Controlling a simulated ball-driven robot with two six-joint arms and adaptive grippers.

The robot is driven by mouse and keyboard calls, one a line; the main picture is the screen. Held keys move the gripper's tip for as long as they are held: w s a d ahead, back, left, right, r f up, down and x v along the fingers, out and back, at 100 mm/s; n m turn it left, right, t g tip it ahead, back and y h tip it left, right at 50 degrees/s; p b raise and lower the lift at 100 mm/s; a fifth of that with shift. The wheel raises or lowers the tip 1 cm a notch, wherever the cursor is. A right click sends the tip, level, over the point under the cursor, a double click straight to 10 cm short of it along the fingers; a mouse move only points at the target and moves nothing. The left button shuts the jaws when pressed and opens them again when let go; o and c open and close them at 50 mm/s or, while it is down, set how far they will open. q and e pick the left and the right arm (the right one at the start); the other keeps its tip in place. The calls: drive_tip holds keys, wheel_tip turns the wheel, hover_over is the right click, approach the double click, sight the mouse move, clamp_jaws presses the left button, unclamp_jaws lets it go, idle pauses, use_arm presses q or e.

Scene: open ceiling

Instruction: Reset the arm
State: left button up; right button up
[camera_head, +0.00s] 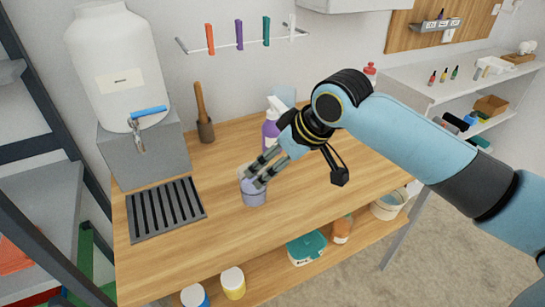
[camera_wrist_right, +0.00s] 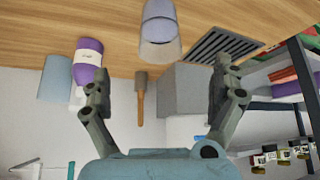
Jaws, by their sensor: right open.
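My right arm comes in from the right in the head view. Its gripper (camera_head: 254,178) is over the wooden counter (camera_head: 300,205), beside a small pale purple cup (camera_head: 254,197). The fingers partly overlap the cup's upper part in that view. In the right wrist view the gripper (camera_wrist_right: 160,78) has its two fingers spread wide with nothing between them. The cup (camera_wrist_right: 159,28) is there beyond the fingertips, at the top of the picture. Whether a finger touches it cannot be told. My left gripper is in neither view.
A purple spray bottle (camera_head: 271,130) stands close behind the gripper. A black drain grate (camera_head: 167,208) and a white dispenser with a tap (camera_head: 118,65) are at the left. A wooden-handled tool (camera_head: 202,110) stands near the wall. Shelves (camera_head: 470,78) are at the right.

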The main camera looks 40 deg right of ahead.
drive_tip(key=s+a+r+m+g+h, duration=0.1)
drive_tip(key=s+a+g, duration=0.1)
drive_tip(key=s, duration=0.8)
drive_tip(key=s+a+r+g+h, duration=0.1)
drive_tip(key=s+a+r, duration=0.15)
drive_tip(key=s, duration=0.75)
wheel_tip(320, 180, down, 34)
drive_tip(key=d+f+g+b, duration=0.1)
drive_tip(key=d+b, duration=0.1)
drive_tip(key=b, duration=0.7)
drive_tip(key=s+f+g+b, duration=0.1)
drive_tip(key=s+f+b, duration=0.3)
drive_tip(key=s+f, duration=0.6)
drive_tip(key=s+d+f+b, duration=0.1)
drive_tip(key=s+f+b, duration=0.4)
drive_tip(key=s+f, duration=0.4)
wheel_tip(320, 180, down, 8)
drive_tip(key=shift+s+d+r+g, duration=0.15)
drive_tip(key=shift+s+d+g, duration=0.15)
drive_tip(key=shift+s+g, duration=0.1)
